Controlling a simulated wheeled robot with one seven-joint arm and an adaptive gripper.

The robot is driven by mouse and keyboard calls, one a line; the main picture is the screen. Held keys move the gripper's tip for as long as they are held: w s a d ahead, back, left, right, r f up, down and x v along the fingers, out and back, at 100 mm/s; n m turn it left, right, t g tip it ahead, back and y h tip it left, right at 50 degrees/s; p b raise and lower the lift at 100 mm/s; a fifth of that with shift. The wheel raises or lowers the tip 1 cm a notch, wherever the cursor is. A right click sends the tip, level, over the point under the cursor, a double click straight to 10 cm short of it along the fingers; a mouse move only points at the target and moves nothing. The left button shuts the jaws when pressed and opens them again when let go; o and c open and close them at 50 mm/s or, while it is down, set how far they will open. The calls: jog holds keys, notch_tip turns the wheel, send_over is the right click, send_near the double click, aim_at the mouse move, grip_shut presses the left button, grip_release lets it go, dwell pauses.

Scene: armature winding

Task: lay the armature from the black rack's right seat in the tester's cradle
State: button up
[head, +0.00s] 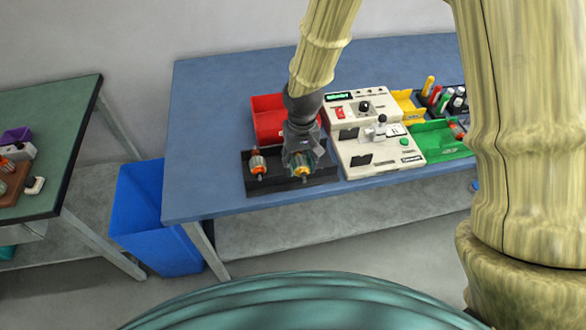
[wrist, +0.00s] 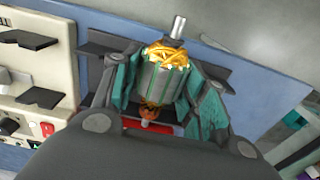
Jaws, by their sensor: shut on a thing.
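The armature (wrist: 162,80), with a grey core, yellow windings, a copper end and a steel shaft, is between the fingers of my gripper (wrist: 160,92) in the wrist view. My gripper (head: 300,155) is shut on it at the right seat of the black rack (head: 285,185). In the head view only the yellow winding (head: 303,171) shows below the fingers. I cannot tell whether the armature still touches the seat. The tester (head: 375,130) is the cream box right of the rack. Its cradle, probably the black brackets (head: 358,160) on its front, looks empty; they also show in the wrist view (wrist: 40,97).
Another armature (head: 257,164) sits in the rack's left seat. A red bin (head: 268,117) stands behind the rack. Green (head: 440,140) and yellow (head: 408,102) bins and several upright tools stand right of the tester. The blue table (head: 215,110) is bare at left.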

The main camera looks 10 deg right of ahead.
jog(key=w+d+r+p, duration=0.3)
jog(key=w+d+p, duration=0.1)
jog(key=d, duration=0.6)
jog(key=w+d+r+p, duration=0.2)
jog(key=w+d+p, duration=0.25)
jog(key=d, duration=0.45)
jog(key=shift+w+d+f+b, duration=0.1)
jog(key=shift+d+f+b, duration=0.1)
jog(key=shift+f+b, duration=1.55)
jog(key=shift+d+f+b, duration=0.15)
jog(key=shift+f+b, duration=0.7)
jog(key=shift+f, duration=1.7)
jog(key=shift+f, duration=0.55)
jog(key=o, duration=1.3)
jog(key=shift+o, duration=0.2)
